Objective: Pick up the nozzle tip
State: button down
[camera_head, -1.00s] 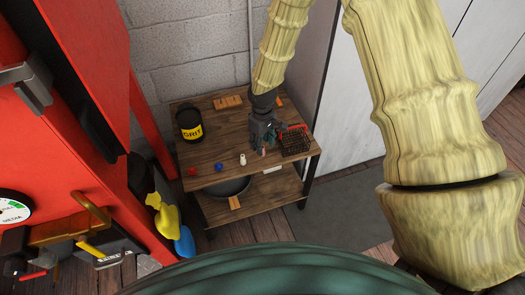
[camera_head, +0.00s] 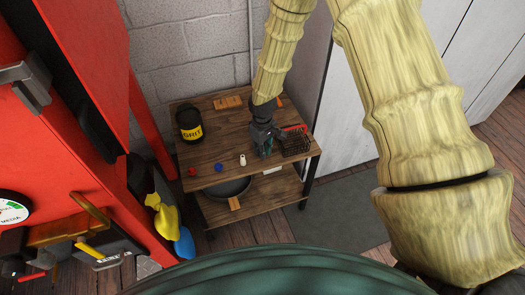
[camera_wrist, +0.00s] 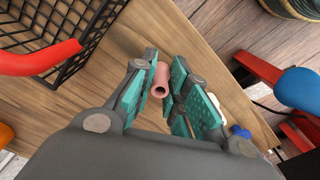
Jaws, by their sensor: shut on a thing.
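The nozzle tip (camera_wrist: 160,81) is a small pink hollow tube, in the wrist view between my teal-padded fingers. My gripper (camera_wrist: 162,88) is shut on it, with the tube's open end facing the camera. In the head view my gripper (camera_head: 264,147) is low over the front right of the wooden table (camera_head: 215,155), beside the wire basket. The nozzle tip cannot be made out there. I cannot tell whether it still touches the tabletop.
A black wire basket (camera_head: 296,143) with a red handle stands close on the right. A white piece (camera_head: 242,160), a blue piece (camera_head: 218,167) and a red piece (camera_head: 192,171) lie along the front. A black grit tub (camera_head: 189,124) stands at the left. The table's middle is clear.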

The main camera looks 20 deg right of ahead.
jog(key=shift+r, duration=0.15)
jog(key=shift+r, duration=0.3)
jog(key=r, duration=0.2)
jog(key=shift+s+d+r, duration=0.1)
jog(key=shift+s+r, duration=0.3)
jog(key=s+d+r+p, duration=0.2)
jog(key=s, duration=0.5)
jog(key=s+d+r+p, duration=0.1)
jog(key=s+r+p, duration=0.1)
jog(key=s, duration=0.5)
jog(key=shift+s+d+r, duration=0.35)
jog(key=shift+d+r, duration=0.05)
jog(key=shift+r, duration=0.3)
jog(key=shift+w, duration=0.1)
